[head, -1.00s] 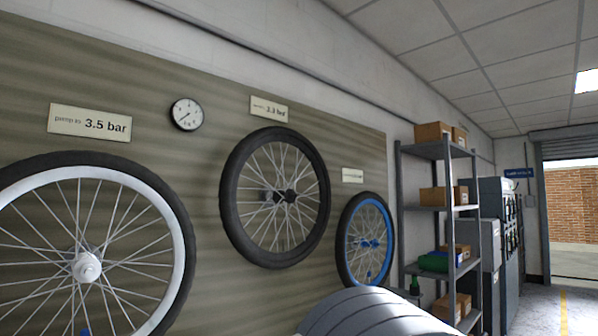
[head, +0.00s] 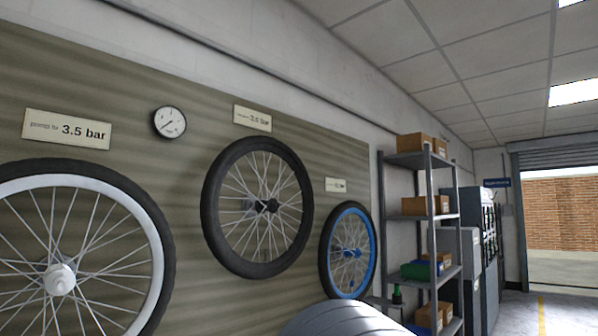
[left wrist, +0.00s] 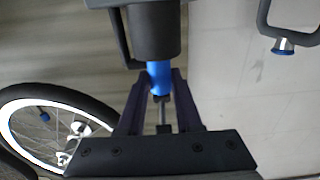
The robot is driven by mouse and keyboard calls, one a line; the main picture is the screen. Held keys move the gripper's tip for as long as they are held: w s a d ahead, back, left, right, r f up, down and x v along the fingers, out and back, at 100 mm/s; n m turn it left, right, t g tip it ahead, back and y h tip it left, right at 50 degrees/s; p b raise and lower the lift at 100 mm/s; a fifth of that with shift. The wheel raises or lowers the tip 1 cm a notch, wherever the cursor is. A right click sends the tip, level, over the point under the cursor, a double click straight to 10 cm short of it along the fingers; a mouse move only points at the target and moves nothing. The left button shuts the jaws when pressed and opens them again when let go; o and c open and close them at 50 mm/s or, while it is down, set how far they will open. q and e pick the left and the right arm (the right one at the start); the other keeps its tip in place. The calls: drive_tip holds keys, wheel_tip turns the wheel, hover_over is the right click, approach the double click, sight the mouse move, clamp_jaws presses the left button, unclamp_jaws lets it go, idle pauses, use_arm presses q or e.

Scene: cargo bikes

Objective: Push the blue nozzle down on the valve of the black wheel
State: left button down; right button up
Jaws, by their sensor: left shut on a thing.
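The black wheel (head: 213,215) hangs on the wall board in the middle of the head view, with a dark rim and hub; its valve cannot be made out. In the left wrist view my left gripper (left wrist: 158,85) is shut on the blue nozzle (left wrist: 157,72). A dark cylinder (left wrist: 154,32) adjoins the nozzle above, and a thin rod shows below it between the fingers. A wheel with a pale rim (left wrist: 50,103) stands at the left of that view, apart from the nozzle. Neither gripper shows in the head view.
A white-rimmed wheel (head: 160,262) hangs left and a blue-rimmed wheel (head: 325,258) right of the black wheel. A round gauge (head: 169,122) is above. A shelf rack (head: 382,215) with boxes stands farther right. A dark handle with a blue end (left wrist: 283,46) is at the wrist view's upper right.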

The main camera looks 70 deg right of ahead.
use_arm(q)
drive_tip(key=shift+r, duration=0.3)
idle(0.4)
drive_tip(key=shift+r+p, duration=0.6)
drive_tip(key=shift+r, duration=0.15)
drive_tip(key=c, duration=0.5)
unclamp_jaws()
drive_tip(key=shift+s, duration=0.1)
drive_tip(key=b+v, duration=0.1)
drive_tip(key=v, duration=0.9)
drive_tip(key=shift+s, duration=0.2)
